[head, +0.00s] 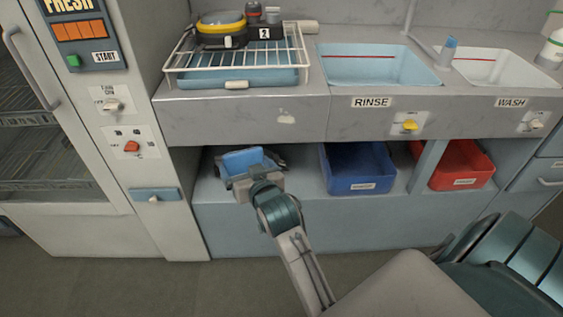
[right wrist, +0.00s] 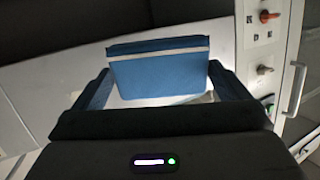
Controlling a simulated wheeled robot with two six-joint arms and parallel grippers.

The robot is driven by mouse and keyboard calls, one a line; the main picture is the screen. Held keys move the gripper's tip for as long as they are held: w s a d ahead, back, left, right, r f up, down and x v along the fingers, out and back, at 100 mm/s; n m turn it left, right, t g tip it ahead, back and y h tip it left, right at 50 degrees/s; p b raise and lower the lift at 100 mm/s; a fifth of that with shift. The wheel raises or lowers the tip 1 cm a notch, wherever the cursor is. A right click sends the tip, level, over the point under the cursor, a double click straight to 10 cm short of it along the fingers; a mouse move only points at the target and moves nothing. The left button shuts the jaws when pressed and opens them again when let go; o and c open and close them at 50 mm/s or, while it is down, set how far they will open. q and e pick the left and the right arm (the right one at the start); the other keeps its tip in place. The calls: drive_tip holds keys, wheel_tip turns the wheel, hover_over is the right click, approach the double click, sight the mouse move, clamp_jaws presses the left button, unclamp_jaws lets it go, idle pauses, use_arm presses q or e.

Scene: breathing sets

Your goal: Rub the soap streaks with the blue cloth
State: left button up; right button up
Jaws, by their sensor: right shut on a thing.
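My right gripper (head: 246,172) is shut on the blue cloth (head: 243,160), in front of the open lower shelf at the left. In the right wrist view the cloth (right wrist: 158,73) stands up between the fingers of my right gripper (right wrist: 160,92), with a pale stripe near its top edge. A small whitish smear (head: 286,117) shows on the grey counter front, above and to the right of the gripper; I cannot tell whether it is a soap streak. No other streaks are clear. My left gripper is not in view.
A wire rack (head: 187,72) with equipment stands on the counter above. Sinks marked RINSE (head: 345,67) and WASH (head: 478,68) are to the right. A blue bin (head: 357,184) and a red bin (head: 460,178) sit on the lower shelf. A cabinet with knobs (head: 111,103) stands at left.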

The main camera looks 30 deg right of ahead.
sight(280, 119)
drive_tip(key=s+d+r+m+h, duration=0.2)
drive_tip(key=d+r+m+h, duration=0.25)
drive_tip(key=d+h, duration=0.35)
drive_tip(key=shift+y, duration=0.6)
drive_tip(key=shift+s+d+f+x, duration=0.1)
drive_tip(key=shift+f+x, duration=0.05)
drive_tip(key=shift+x, duration=0.95)
drive_tip(key=shift+s+d+f+x, duration=0.1)
drive_tip(key=shift+f+x, duration=0.05)
drive_tip(key=shift+x, duration=0.9)
drive_tip(key=shift+d+f+x, duration=0.15)
drive_tip(key=shift+f+x, duration=0.05)
drive_tip(key=shift+x, duration=0.9)
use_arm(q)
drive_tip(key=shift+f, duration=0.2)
use_arm(e)
drive_tip(key=shift+x, duration=0.85)
drive_tip(key=shift+s+d, duration=0.55)
drive_tip(key=shift+d, duration=0.25)
drive_tip(key=shift+s+d, duration=0.55)
drive_tip(key=shift+d, duration=0.3)
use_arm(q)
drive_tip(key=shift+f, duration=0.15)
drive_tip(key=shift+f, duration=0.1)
use_arm(e)
drive_tip(key=shift+w, duration=0.15)
